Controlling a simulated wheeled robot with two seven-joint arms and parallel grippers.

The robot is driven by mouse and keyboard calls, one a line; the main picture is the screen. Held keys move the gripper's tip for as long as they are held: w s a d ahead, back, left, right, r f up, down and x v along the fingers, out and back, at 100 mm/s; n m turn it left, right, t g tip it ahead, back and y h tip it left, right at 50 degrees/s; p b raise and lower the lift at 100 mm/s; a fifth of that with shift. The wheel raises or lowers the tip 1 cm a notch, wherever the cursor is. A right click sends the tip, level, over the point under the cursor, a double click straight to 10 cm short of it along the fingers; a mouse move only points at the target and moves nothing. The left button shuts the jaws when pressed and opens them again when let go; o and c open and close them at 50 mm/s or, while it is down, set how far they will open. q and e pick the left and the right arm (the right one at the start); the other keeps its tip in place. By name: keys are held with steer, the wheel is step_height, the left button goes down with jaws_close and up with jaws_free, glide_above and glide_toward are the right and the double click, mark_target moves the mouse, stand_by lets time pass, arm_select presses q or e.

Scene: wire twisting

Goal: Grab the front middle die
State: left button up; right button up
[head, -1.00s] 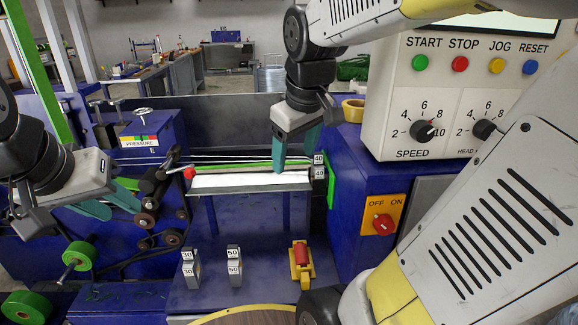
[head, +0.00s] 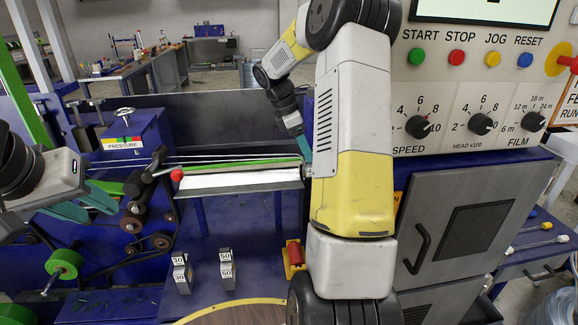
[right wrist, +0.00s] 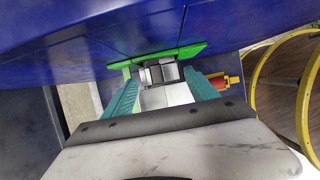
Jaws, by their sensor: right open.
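Two small grey dies stand upright on the blue shelf in the head view, one marked 30 (head: 181,273) and one marked 50 (head: 227,271). The die marked 40 at the end of the wire channel is hidden behind my right arm there. My right gripper (right wrist: 160,97) is open, its teal fingers either side of a grey metal block (right wrist: 161,74) by a green plate. I cannot tell whether they touch it. In the head view only a teal fingertip of it shows. My left gripper (head: 84,205) is open and empty at the left.
A red roller on a yellow stand (head: 295,256) is partly behind my right arm. A red-knobbed lever (head: 177,175) stands left of the white channel (head: 240,183). The control panel (head: 480,90) is at the right. A round wooden top (head: 240,314) is in front.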

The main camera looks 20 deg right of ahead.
mark_target(309, 169)
steer(key=x, duration=0.5)
steer(key=shift+w+f, duration=0.1)
steer(key=shift+w, duration=0.1)
steer(key=c, duration=1.3)
